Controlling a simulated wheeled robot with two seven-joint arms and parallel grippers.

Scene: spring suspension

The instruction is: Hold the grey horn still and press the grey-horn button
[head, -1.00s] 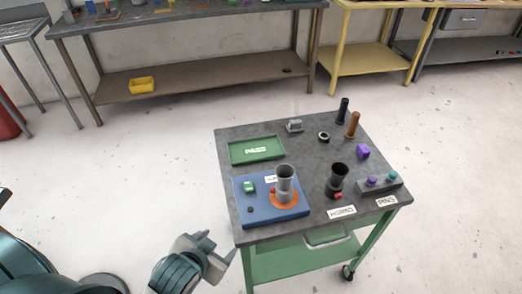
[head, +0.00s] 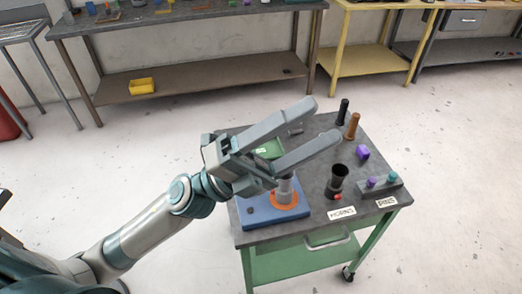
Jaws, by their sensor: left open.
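The grey horn (head: 285,188) stands upright on an orange disc (head: 285,201) on the blue base (head: 256,215). My left gripper (head: 327,120) is open, its two fingers pointing right, above the cart top in the picture. Its lower finger and palm cover the horn's upper part, so I cannot tell whether they touch. The green button seen earlier on the blue base is hidden behind my gripper. A black horn (head: 338,176) with a red part at its foot stands right of the blue base. My right gripper is not in view.
A green tray (head: 268,149) is mostly hidden by my gripper. A grey block with purple and teal pins (head: 383,187) sits at the right front corner. Black (head: 343,112) and brown (head: 353,126) cylinders and a purple block (head: 363,153) stand at the back right.

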